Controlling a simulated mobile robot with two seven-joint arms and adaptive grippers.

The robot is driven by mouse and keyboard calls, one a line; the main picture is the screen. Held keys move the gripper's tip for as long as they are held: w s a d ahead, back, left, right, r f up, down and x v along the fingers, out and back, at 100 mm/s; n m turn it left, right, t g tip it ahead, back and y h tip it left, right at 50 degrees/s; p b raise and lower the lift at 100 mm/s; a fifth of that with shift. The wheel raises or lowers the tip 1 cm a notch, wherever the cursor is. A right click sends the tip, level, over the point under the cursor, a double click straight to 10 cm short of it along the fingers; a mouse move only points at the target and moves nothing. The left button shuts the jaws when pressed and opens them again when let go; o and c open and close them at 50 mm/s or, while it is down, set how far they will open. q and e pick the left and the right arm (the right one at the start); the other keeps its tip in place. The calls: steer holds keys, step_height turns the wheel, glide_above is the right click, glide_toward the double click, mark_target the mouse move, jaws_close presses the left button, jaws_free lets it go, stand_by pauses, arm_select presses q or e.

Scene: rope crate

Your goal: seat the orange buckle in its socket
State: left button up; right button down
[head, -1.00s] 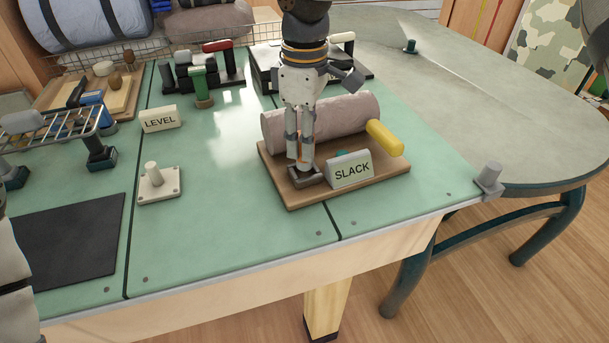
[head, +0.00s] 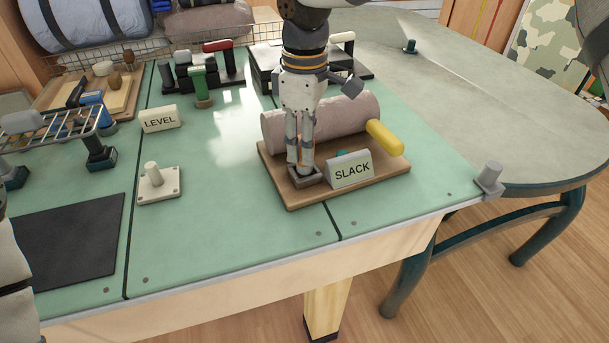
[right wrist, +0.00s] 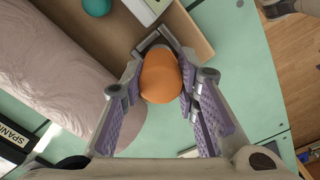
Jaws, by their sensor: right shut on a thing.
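The orange buckle (right wrist: 160,78) is a rounded block between the purple-padded fingers of my right gripper (right wrist: 162,85) in the right wrist view. The right gripper (head: 302,168) is shut on it and points straight down in the head view, where its fingers hide most of the buckle. The grey socket (head: 305,180) is a small frame at the front left of the wooden board. Part of the socket (right wrist: 158,40) shows just past the buckle in the right wrist view. The buckle is over or in the socket; how deep it sits is hidden. My left gripper is out of view.
The wooden board (head: 375,181) holds a pinkish-grey roll (head: 350,115) right behind the gripper, a yellow cylinder (head: 385,138) and a SLACK sign (head: 350,170). A grey peg plate (head: 158,184) and a black mat (head: 70,240) lie to the left.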

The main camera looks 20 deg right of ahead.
steer(key=shift+f, duration=0.95)
stand_by(0.7)
steer(key=c, duration=1.2)
jaws_free()
steer(key=shift+o, duration=0.2)
step_height(320, 180, up, 12)
steer(key=shift+r, duration=0.1)
